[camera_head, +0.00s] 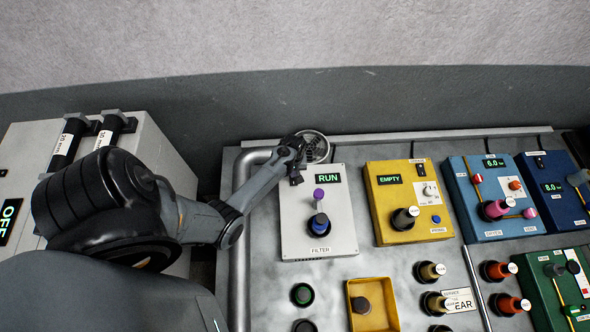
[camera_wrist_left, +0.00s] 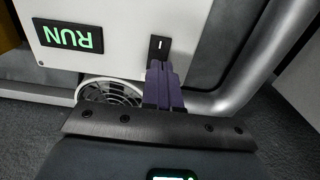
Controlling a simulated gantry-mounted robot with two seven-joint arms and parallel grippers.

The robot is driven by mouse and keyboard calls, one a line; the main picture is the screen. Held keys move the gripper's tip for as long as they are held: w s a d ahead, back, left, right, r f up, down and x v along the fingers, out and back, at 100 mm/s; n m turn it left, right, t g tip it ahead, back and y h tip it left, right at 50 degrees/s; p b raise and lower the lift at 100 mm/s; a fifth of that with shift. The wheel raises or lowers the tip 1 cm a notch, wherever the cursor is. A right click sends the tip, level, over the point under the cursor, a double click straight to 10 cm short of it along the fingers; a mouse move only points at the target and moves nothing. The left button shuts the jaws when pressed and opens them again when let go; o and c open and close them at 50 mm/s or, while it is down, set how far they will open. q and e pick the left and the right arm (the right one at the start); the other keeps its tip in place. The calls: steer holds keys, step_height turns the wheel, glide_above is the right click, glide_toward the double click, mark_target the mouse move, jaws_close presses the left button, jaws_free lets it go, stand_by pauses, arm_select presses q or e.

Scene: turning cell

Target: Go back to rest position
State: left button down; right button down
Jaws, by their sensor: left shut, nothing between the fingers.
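My left gripper (camera_head: 296,179) is at the upper left corner of the white FILTER box (camera_head: 292,237), whose display reads RUN. In the left wrist view, its shut fingers (camera_wrist_left: 161,72) point at a small black switch marked I (camera_wrist_left: 159,48) on the white box. Nothing shows between the fingers. Whether the fingertips touch the switch, I cannot tell. In the head view the arm and gripper hide that switch. My right gripper is in neither view.
A metal pipe (camera_head: 243,160) and a round grille (camera_head: 318,148) are close beside the left gripper. To the right stand a yellow box reading EMPTY (camera_head: 380,222) and blue boxes (camera_head: 467,222). A yellow tray (camera_head: 390,291) and several knobs lie in front. A grey cabinet (camera_head: 150,150) stands left.

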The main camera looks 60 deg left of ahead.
arm_select(q)
steer(key=shift+s, duration=0.1)
steer(key=s+d+m+g+y+p, duration=0.1)
steer(key=s+m+p, duration=0.15)
steer(key=s, duration=0.95)
steer(key=d+r+m+t+p, duration=0.1)
steer(key=d+r+m+t, duration=0.1)
steer(key=d+r+m, duration=0.4)
steer(key=d+r+m+t+h+p, duration=0.1)
steer(key=d+r+m, duration=0.5)
steer(key=d+r, duration=1.1)
step_height(320, 180, up, 8)
steer(key=shift+w+f+t+p, duration=0.15)
steer(key=shift+w+t+p, duration=0.3)
steer(key=shift+t, duration=0.35)
